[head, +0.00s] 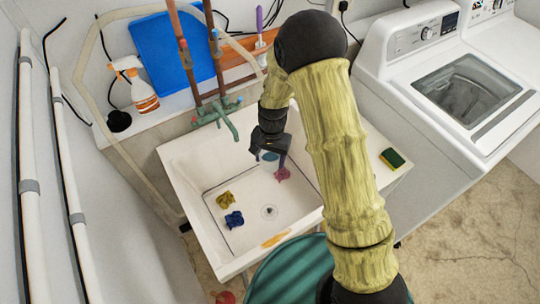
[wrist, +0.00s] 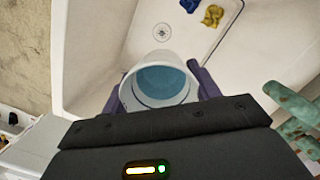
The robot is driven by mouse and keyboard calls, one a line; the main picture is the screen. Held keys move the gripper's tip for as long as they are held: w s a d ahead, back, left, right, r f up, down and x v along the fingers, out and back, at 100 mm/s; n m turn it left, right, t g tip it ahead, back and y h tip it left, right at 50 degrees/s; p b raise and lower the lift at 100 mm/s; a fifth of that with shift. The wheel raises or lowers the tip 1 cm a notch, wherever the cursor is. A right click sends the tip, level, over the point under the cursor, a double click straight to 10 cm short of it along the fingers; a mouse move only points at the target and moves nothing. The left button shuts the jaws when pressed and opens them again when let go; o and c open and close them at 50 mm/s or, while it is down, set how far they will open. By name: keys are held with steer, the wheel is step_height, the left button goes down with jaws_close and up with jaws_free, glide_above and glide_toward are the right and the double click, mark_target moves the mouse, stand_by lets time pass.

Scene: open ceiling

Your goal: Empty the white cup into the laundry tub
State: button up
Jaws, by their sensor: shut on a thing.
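The white cup (wrist: 157,61) is between the purple fingers of my gripper (wrist: 160,88) in the wrist view. Blue liquid (wrist: 163,84) shows inside the cup, whose mouth faces the wrist camera. In the head view my gripper (head: 270,158) is over the back part of the white laundry tub (head: 190,165); the cup's white wall blends with the tub there, and a small blue patch of its contents shows. The exact tilt of the cup and its height above the tub floor are hard to tell. The drain (head: 269,211) is in front of the gripper.
A green faucet (head: 216,112) is at the back left. A sponge (head: 392,159) sits on the right rim. A washing machine (head: 455,80) stands to the right.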

steer(key=shift+f+b, duration=0.15)
steer(key=shift+b, duration=0.15)
